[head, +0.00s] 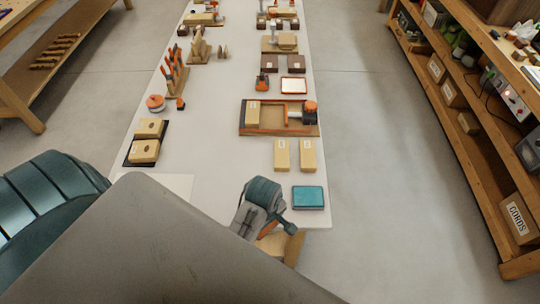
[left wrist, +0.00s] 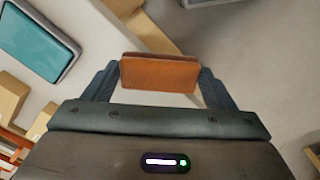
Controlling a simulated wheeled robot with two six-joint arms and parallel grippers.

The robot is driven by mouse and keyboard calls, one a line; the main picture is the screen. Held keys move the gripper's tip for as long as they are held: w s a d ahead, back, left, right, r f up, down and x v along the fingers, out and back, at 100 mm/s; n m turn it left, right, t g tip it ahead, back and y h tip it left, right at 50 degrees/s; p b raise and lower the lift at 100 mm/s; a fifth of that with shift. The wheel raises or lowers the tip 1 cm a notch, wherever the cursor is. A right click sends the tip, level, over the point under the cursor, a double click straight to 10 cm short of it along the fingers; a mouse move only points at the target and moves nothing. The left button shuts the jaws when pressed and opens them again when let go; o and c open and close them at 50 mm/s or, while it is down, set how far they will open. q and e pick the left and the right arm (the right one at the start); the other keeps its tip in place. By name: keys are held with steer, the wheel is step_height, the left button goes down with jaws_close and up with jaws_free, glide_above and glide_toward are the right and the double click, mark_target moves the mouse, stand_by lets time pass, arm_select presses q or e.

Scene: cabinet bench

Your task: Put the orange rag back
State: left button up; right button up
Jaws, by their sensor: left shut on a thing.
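The orange rag (left wrist: 160,74) is a folded, flat orange-brown piece between the two fingers of my left gripper (left wrist: 160,85) in the left wrist view. The gripper is shut on it. In the head view my left gripper (head: 279,231) is at the near edge of the white bench, and a small orange part of the rag (head: 267,229) shows beside it. A teal tray (head: 308,197) lies on the bench just right of the gripper; it also shows in the left wrist view (left wrist: 40,38). My right gripper is out of view.
Two tan boxes (head: 281,155) (head: 308,155) stand beyond the teal tray. A wooden tray (head: 278,130) lies behind them. More boxes (head: 144,151) sit at the left edge. The bench (head: 222,160) is clear in the middle. Shelves (head: 470,130) stand at the right across open floor.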

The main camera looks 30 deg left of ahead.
mark_target(263, 235)
arm_select(q)
steer(key=s, duration=0.2)
steer(key=s+d+r, duration=0.1)
steer(key=shift+s+d, duration=0.1)
steer(key=shift+s, duration=0.2)
steer(key=shift+s+r, duration=0.1)
steer(key=shift+s, duration=0.15)
steer(key=shift+n, duration=0.3)
steer(key=w+a+p, duration=0.1)
steer(key=w+a, duration=0.1)
steer(key=w, duration=0.2)
steer(key=w+a+f+p, duration=0.1)
steer(key=w+a+p, duration=0.1)
steer(key=w, duration=0.3)
steer(key=w+a+p, duration=0.1)
steer(key=w+a, duration=0.2)
steer(key=w, duration=0.1)
steer(key=shift+w+a+f+p, duration=0.15)
steer(key=shift+w+a+p, duration=0.05)
steer(key=shift+w+p, duration=0.2)
steer(key=shift+w+f, duration=0.1)
step_height(263, 235, down, 3)
steer(key=shift+r+p, duration=0.15)
steer(key=shift+p, duration=0.7)
steer(key=shift+f, duration=0.4)
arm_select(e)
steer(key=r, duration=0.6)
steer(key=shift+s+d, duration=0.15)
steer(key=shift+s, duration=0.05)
